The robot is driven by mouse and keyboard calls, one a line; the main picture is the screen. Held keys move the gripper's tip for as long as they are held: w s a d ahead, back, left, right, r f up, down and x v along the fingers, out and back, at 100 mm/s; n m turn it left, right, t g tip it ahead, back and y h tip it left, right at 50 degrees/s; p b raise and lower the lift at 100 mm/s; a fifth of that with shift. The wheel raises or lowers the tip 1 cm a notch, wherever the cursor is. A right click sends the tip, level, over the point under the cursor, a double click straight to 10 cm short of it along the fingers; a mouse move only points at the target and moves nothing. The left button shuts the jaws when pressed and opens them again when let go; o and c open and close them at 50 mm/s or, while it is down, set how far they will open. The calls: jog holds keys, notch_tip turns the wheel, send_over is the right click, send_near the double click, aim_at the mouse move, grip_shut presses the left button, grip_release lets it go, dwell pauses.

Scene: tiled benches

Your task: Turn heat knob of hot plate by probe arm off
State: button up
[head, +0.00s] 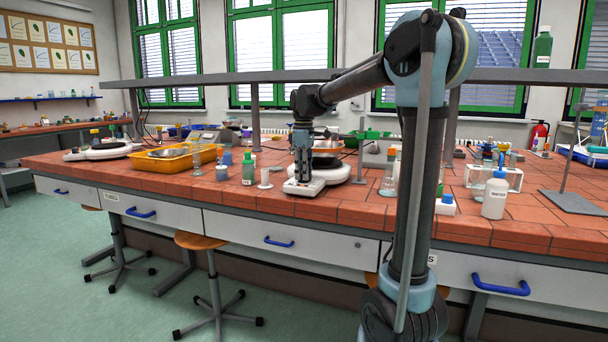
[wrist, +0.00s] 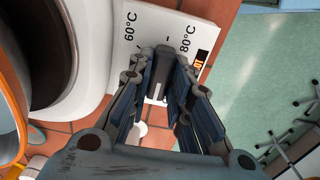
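The white hot plate (head: 334,174) stands on the tiled bench, with my gripper (head: 301,178) lowered over its front left part. In the wrist view its control panel (wrist: 187,28) shows 60°C and 80°C marks and a small lit orange display. The dark grey heat knob (wrist: 158,78), with a pale pointer line, sits between my two fingers (wrist: 164,88). The fingers are spread on either side of the knob. I cannot tell whether either finger touches it. A probe arm cannot be clearly made out.
A second hot plate (head: 105,151) and an orange tray (head: 174,163) stand to the left. A green bottle (head: 248,172) and a small white cylinder (head: 265,178) stand just left of my gripper. A flask (head: 388,184) stands to the right. A stool (head: 201,241) is below the bench edge.

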jog(key=o, duration=0.4)
jog(key=shift+c, duration=0.2)
notch_tip(320, 180, up, 12)
dwell(0.4)
